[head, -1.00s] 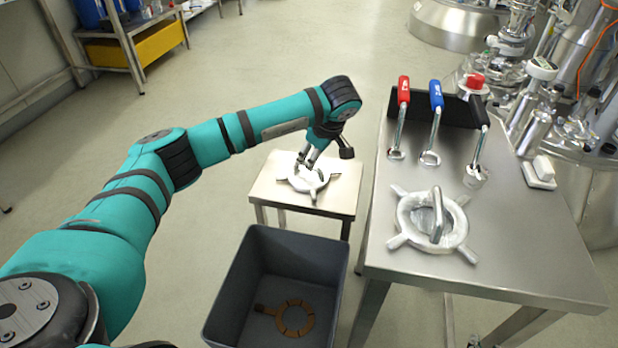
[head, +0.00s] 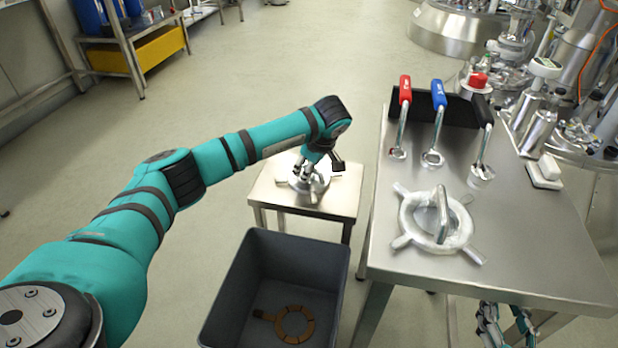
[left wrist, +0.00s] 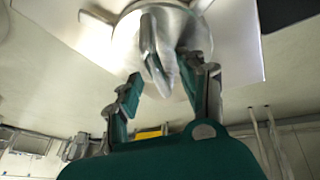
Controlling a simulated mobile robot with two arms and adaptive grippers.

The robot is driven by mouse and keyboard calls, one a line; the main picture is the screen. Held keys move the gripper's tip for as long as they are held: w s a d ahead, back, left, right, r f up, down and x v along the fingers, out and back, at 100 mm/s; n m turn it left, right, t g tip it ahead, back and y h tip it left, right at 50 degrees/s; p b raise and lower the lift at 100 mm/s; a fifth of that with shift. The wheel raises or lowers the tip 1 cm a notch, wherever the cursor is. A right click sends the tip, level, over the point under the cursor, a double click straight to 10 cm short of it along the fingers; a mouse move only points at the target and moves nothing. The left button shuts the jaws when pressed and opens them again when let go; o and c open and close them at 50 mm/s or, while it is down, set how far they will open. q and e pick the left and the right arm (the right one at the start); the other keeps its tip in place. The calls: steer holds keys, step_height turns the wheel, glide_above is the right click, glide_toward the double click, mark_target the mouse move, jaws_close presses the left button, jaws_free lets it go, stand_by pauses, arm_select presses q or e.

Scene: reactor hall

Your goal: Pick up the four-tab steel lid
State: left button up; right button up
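A steel lid with four tabs and an upright handle (head: 407,222) lies on the large steel table at right. A second steel lid (head: 322,184) lies on the small steel table; my left gripper (head: 304,172) is low over it and hides much of it, so I cannot count its tabs. In the left wrist view, this lid's handle (left wrist: 158,50) stands between the fingers of my left gripper (left wrist: 165,88), which are apart. A gap shows at the left finger. What looks like my right gripper (head: 503,322) shows partly at the bottom, below the large table's edge.
The large table (head: 500,255) also holds red and blue handled tools (head: 402,120) (head: 437,125) and a white block (head: 546,170). A grey bin (head: 235,290) with a brown ring (head: 293,322) stands before the small table (head: 270,190). Floor left of it is clear.

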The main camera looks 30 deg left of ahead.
arm_select(q)
jaws_close()
steer(key=shift+r, duration=0.15)
stand_by(0.4)
